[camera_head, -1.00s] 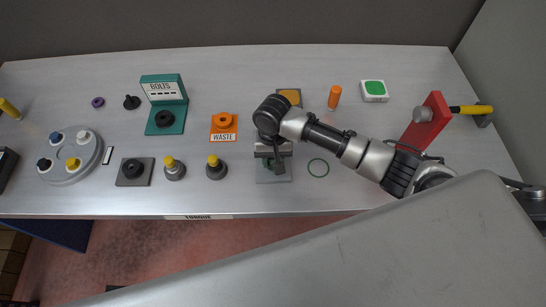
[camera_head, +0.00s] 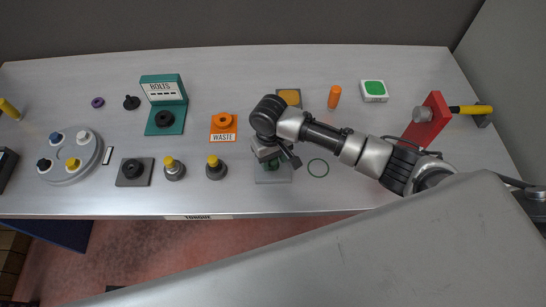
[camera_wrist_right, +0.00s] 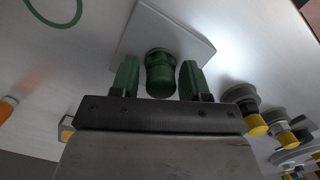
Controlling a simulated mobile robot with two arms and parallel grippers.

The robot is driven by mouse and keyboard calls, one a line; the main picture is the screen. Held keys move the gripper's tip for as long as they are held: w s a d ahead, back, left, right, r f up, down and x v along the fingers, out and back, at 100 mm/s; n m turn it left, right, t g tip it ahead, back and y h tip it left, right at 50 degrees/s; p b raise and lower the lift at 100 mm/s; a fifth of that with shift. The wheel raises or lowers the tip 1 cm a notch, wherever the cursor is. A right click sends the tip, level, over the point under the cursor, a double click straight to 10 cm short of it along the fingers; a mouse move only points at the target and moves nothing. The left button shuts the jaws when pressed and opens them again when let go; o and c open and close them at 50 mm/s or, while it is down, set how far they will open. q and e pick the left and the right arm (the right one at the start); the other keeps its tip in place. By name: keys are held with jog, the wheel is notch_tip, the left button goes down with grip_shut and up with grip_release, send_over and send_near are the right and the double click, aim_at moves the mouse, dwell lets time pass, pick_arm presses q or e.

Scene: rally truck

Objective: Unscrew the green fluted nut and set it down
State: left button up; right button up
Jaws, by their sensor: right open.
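The green fluted nut (camera_wrist_right: 160,75) stands on a light grey square plate (camera_wrist_right: 185,30) in the right wrist view. My right gripper (camera_wrist_right: 158,80) is open, with one finger on each side of the nut and a narrow gap showing on both sides. In the head view, my right gripper (camera_head: 276,160) is low over the grey plate (camera_head: 273,176), and it mostly hides the nut (camera_head: 272,166). My left gripper is not in view.
A green ring (camera_head: 318,168) lies just right of the plate. An orange cylinder (camera_head: 334,96) stands behind my arm. The front edge strip is clear.

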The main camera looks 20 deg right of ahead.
jog(key=m, duration=0.6)
jog(key=shift+s+y, duration=0.1)
jog(key=shift+y, duration=0.3)
jog(key=m, duration=0.5)
jog(key=shift+m+t, duration=0.3)
jog(key=shift+m, duration=0.1)
jog(key=shift+c, duration=0.2)
jog(key=c, duration=0.5)
jog(key=n, duration=0.5)
jog(key=shift+n, duration=0.4)
jog(key=n, duration=0.6)
jog(key=shift+h, duration=0.4)
jog(key=o, duration=0.5)
jog(key=shift+o, duration=0.2)
